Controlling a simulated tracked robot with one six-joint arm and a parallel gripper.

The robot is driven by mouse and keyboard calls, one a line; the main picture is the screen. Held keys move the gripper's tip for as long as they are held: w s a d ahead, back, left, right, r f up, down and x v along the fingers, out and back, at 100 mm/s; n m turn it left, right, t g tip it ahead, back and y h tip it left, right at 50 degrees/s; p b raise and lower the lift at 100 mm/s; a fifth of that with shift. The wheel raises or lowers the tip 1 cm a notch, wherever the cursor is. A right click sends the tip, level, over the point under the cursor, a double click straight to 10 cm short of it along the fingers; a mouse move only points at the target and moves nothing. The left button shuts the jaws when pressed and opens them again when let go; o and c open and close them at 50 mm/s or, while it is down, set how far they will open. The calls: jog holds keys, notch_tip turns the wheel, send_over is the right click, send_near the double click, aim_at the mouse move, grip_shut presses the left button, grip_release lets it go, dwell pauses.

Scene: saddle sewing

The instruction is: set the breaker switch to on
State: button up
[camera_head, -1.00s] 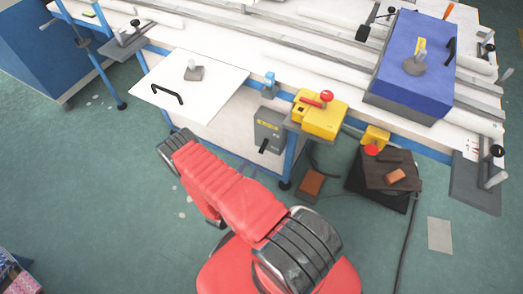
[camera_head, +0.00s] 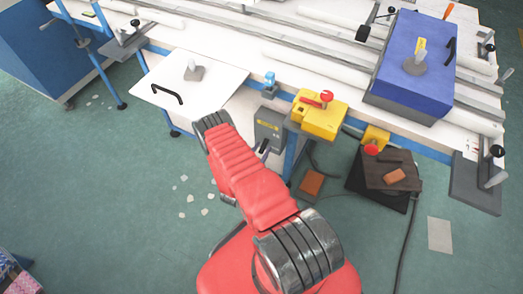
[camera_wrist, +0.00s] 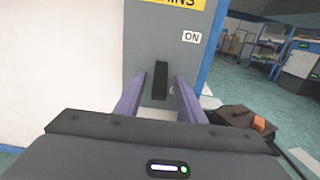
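The breaker is a grey box (camera_head: 269,128) on the side of the white table, left of the yellow switch box. In the wrist view the grey box (camera_wrist: 168,40) fills the middle, with a yellow label (camera_wrist: 173,3) at the top and a white "ON" label (camera_wrist: 191,37) at upper right. Its black lever (camera_wrist: 160,76) stands vertical in the picture, below the level of "ON". A second label beside the lever is mostly hidden by a finger. My gripper (camera_wrist: 158,88) is open, one purple finger on each side of the lever in this view; contact cannot be told.
A yellow box with a red knob (camera_head: 321,117) stands right of the breaker. A blue table leg (camera_head: 291,151) is close beside it.

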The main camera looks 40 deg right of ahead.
jog(key=shift+c, duration=0.2)
grip_shut()
dwell(0.3)
